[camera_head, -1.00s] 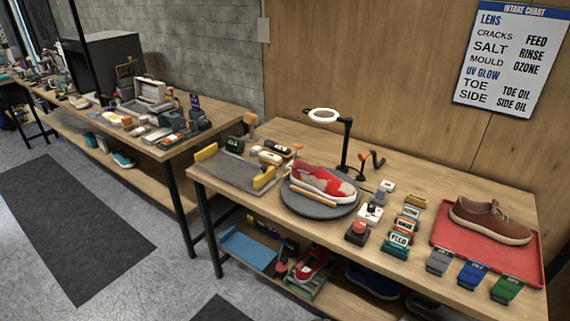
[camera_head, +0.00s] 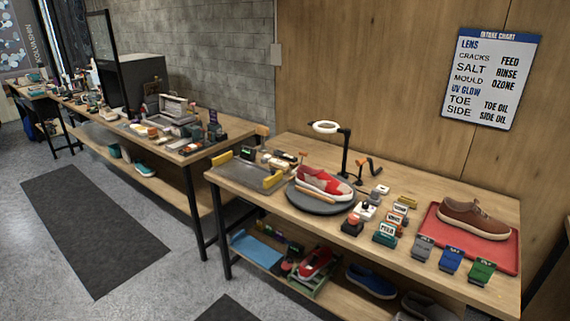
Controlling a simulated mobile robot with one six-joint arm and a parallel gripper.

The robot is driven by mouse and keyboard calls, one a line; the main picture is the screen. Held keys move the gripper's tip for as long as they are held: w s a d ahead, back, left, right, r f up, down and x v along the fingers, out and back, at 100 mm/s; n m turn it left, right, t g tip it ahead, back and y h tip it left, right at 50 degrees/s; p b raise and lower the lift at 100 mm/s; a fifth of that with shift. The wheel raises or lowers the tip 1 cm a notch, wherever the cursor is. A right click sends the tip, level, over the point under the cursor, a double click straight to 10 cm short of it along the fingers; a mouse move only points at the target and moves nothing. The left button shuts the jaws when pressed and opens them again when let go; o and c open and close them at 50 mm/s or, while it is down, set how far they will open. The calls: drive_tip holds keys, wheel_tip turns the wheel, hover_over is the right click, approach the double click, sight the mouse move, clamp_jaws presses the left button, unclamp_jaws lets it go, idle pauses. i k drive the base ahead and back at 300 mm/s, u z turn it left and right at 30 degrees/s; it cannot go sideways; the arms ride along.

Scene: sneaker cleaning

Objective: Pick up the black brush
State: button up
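I cannot pick out the black brush for certain. Several small items, some brush-like (camera_head: 277,163), lie at the back left of the near workbench (camera_head: 330,226), too small to tell apart. A red and white sneaker (camera_head: 322,183) rests on a round dark turntable (camera_head: 305,203) beside them. My gripper is not in view.
A grey tray (camera_head: 240,173) with yellow ends sits at the bench's left. A brown shoe (camera_head: 472,218) lies on a red tray (camera_head: 432,236) at right. A second bench (camera_head: 158,154) stands left; the floor in front is open.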

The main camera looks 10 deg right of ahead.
sight(293, 162)
drive_tip(key=u, duration=0.45)
drive_tip(key=i, duration=1.1)
drive_tip(key=u, duration=0.75)
drive_tip(key=i, duration=2.3)
drive_tip(key=z, duration=0.3)
